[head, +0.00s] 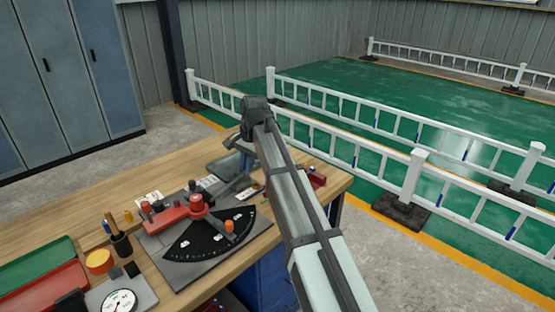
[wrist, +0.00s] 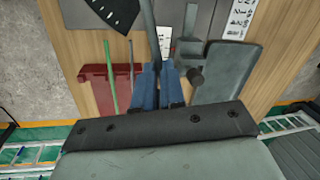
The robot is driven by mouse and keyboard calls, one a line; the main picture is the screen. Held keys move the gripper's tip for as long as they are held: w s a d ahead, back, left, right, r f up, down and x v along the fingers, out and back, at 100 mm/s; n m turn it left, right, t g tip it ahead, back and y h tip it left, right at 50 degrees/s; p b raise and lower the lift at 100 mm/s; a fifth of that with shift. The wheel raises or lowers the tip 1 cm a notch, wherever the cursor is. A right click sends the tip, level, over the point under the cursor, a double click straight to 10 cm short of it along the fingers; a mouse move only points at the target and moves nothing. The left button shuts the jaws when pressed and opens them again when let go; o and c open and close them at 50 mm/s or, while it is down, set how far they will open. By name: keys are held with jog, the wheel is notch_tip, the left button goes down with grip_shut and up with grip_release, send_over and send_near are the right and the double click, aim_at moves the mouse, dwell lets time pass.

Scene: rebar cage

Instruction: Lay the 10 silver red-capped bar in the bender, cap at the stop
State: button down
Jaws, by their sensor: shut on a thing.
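My gripper shows in the wrist view (wrist: 160,72) with its blue fingers shut on a plain grey bar (wrist: 150,30). The bar runs up past the top edge of that picture, and no red cap shows on the visible part. In the head view my gripper (head: 245,147) is over the far side of the bench, beyond the bender, partly hidden by my arm. The bender has a black fan-shaped scale (head: 205,240) and red and orange parts; its stop cannot be made out. The scale's edge also shows at the top of the wrist view (wrist: 112,12).
A red tray (wrist: 97,72) holding a green rod (wrist: 110,75) and a thin grey rod lies beside my gripper. A grey fixture with a flat plate (wrist: 228,72) stands on the other side. A dial gauge (head: 119,301), pen cup (head: 121,243) and green tray (head: 38,257) occupy the bench's left part.

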jog(key=a+m, duration=0.3)
jog(key=a, duration=0.9)
jog(key=shift+s+f+t, duration=0.3)
jog(key=shift+s, duration=0.05)
jog(key=shift+f, duration=0.15)
jog(key=shift+s+d+x, duration=0.15)
jog(key=shift+d+x, duration=0.05)
jog(key=shift+x, duration=0.9)
jog(key=shift+s+d+x, duration=0.15)
jog(key=shift+d+x, duration=0.05)
jog(key=shift+x, duration=0.9)
jog(key=shift+s+d+x, duration=0.15)
jog(key=shift+x, duration=0.95)
jog(key=shift+f, duration=0.4)
jog(key=shift+w+d+r, duration=0.1)
jog(key=shift+w+d, duration=0.15)
jog(key=shift+w, duration=0.1)
